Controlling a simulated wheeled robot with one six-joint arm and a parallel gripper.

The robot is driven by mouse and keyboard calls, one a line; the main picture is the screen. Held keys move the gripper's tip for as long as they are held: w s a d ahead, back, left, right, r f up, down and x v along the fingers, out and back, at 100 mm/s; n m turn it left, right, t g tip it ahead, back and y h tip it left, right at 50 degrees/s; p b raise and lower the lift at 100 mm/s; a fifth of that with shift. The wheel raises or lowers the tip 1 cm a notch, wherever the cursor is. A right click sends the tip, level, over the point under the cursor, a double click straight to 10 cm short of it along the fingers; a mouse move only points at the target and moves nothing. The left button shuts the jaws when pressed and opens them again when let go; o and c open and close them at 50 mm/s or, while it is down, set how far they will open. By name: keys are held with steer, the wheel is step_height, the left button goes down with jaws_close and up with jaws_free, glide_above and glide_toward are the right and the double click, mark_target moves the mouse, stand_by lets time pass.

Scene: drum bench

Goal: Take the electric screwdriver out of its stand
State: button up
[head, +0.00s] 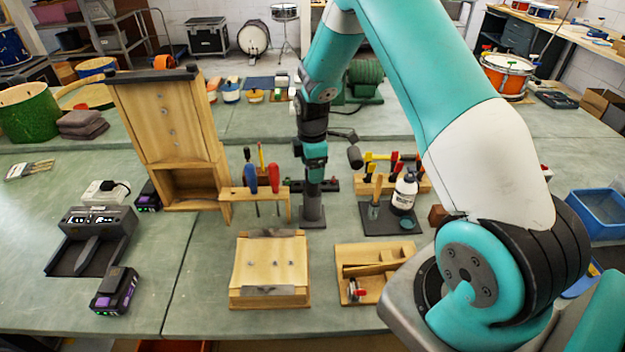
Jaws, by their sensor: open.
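An electric screwdriver (314,153), teal and dark, appears to stand upright in its dark stand (313,213), behind the wooden block at mid-bench. My arm arches over from the right, and my gripper (312,138) points down at the top of the screwdriver. The gripper is open. Its fingers are small and dark here, so I cannot tell whether they are around the screwdriver or just above it, or whether they touch it.
A wooden screwdriver rack (231,193) stands close on the left. A mallet (355,157) and a dark tray (375,225) with a white bottle (405,192) are on the right. In front lie a wooden block (269,265) and a wooden tray (347,252). Bare bench lies between charger and block.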

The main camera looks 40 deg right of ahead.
jaws_close()
steer(key=shift+r, duration=0.1)
step_height(320, 180, up, 20)
steer(key=b, duration=0.5)
stand_by(0.3)
